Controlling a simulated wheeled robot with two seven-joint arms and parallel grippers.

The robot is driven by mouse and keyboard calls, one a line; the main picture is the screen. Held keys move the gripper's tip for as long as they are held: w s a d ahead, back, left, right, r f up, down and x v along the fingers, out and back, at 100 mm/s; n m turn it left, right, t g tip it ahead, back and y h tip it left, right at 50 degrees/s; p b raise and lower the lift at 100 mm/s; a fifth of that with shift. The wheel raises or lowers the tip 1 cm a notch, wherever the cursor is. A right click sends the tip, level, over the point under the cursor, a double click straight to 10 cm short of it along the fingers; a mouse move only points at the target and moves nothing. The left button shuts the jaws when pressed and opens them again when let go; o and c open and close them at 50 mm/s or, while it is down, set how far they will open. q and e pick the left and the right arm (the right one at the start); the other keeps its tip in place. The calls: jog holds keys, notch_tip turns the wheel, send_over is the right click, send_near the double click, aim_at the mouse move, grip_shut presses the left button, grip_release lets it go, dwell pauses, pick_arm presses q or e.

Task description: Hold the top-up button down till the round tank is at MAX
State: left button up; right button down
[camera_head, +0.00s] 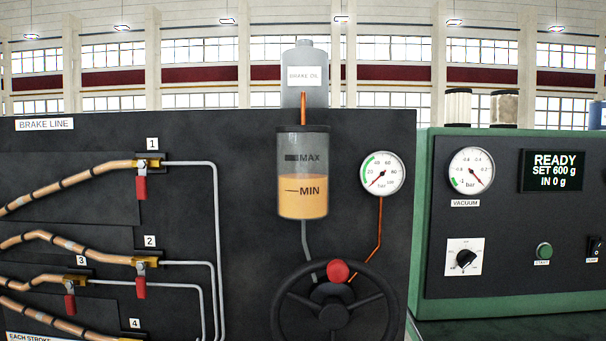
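The round tank (303,205) is a clear cylinder on the dark brake line panel, with MAX and MIN marks. Its orange fluid stands a little above MIN and below MAX. A grey bottle labelled BRAKE OIL (304,98) sits above it, with an orange tube (303,107) between them. A red knob or button (337,271) shows at the upper rim of a black steering wheel (281,312) below the tank. No button is readably labelled top-up, so I cannot tell whether this is it. Neither of my grippers is in view.
A round pressure gauge (382,174) is right of the tank. Valves with red handles (141,188) and copper-coloured hoses (68,183) fill the left. A green machine (431,225) at right has a READY display (552,171), a vacuum gauge (471,170) and a green button (544,250).

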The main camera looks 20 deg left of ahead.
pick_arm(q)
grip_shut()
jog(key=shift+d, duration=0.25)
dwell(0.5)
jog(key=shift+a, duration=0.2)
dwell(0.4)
